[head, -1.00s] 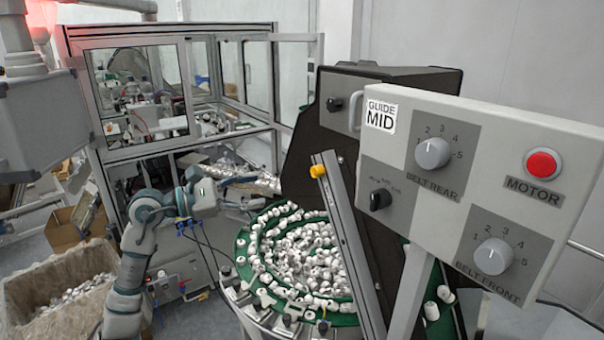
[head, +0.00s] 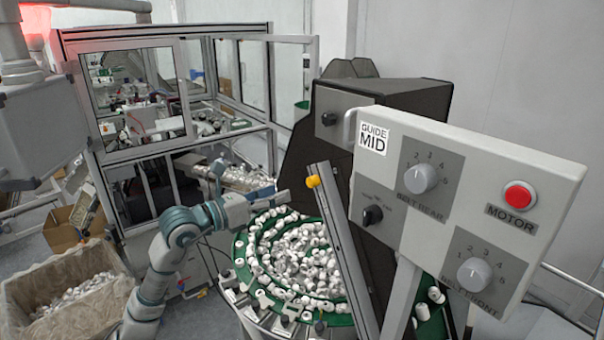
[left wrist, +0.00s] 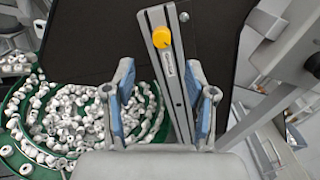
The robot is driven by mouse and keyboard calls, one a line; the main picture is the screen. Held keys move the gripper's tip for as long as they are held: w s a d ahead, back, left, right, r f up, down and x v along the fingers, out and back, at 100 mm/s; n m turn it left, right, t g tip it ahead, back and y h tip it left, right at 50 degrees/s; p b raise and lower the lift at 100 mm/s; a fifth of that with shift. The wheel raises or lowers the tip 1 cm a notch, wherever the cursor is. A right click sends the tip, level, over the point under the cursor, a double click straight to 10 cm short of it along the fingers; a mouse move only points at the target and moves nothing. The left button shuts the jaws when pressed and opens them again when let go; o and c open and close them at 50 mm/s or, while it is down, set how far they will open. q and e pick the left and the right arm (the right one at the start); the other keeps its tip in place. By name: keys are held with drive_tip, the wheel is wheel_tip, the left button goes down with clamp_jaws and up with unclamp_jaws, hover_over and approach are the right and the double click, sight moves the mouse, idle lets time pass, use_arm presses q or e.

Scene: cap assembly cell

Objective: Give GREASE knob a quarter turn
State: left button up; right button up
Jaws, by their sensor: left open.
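A yellow knob (head: 313,181) sits near the top of a slanted metal post (head: 341,250) in front of the parts bowl. In the left wrist view the yellow knob (left wrist: 162,37) has a small label below it, too small to read; I take it as the GREASE knob. My left gripper (head: 281,194) is just left of the knob in the head view, apart from it. In the left wrist view the open, empty fingers of my left gripper (left wrist: 168,82) stand either side of the post, with the knob beyond their tips. My right gripper is not in view.
A bowl feeder with a green track (head: 241,250) full of white caps lies below my left gripper. A control panel (head: 400,240) with grey dials and a red MOTOR button (head: 519,195) stands at right. A dark hopper (head: 410,100) rises behind the post.

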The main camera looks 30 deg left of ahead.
sight(309, 182)
use_arm(q)
drive_tip(key=p+x, duration=0.2)
drive_tip(key=x, duration=0.5)
drive_tip(key=shift+r+p, duration=0.15)
drive_tip(key=shift+p, duration=0.2)
drive_tip(key=shift+x, duration=0.8)
